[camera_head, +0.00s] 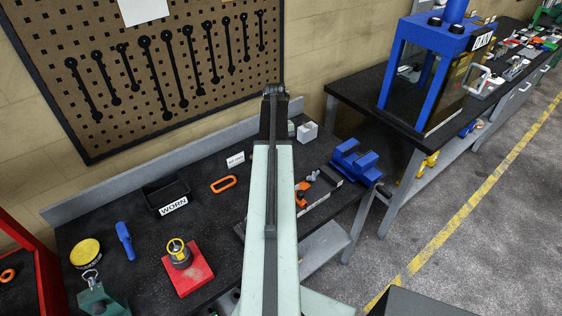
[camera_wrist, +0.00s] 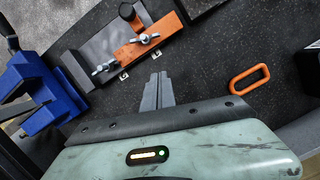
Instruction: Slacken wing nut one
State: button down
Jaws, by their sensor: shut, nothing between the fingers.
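Two grey wing nuts show in the wrist view, one (camera_wrist: 106,67) at the left end of an orange clamp bar (camera_wrist: 135,51) and one (camera_wrist: 146,38) on the bar itself. Small pale tags lie beside them, too small to read, so I cannot tell which nut is number one. The bar lies on a dark grey fixture with a black round knob (camera_wrist: 127,11). My gripper (camera_wrist: 157,76) is shut and empty, apart from the nuts in the picture, below and right of them. In the head view, my arm partly hides the fixture; an orange part (camera_head: 301,196) shows beside it.
A blue vise (camera_head: 355,160) stands at the bench's right end. An orange ring (camera_head: 223,184), a black WORN bin (camera_head: 166,194) and a red block (camera_head: 189,270) lie left of my arm. The bench between ring and bin is clear.

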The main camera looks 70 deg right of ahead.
jog(key=b+x, duration=0.7)
jog(key=x, duration=0.1)
jog(key=shift+f, duration=0.2)
jog(key=s+a, duration=0.2)
jog(key=a, duration=0.1)
jog(key=shift+s+r, duration=0.25)
jog(key=shift+s, duration=0.15)
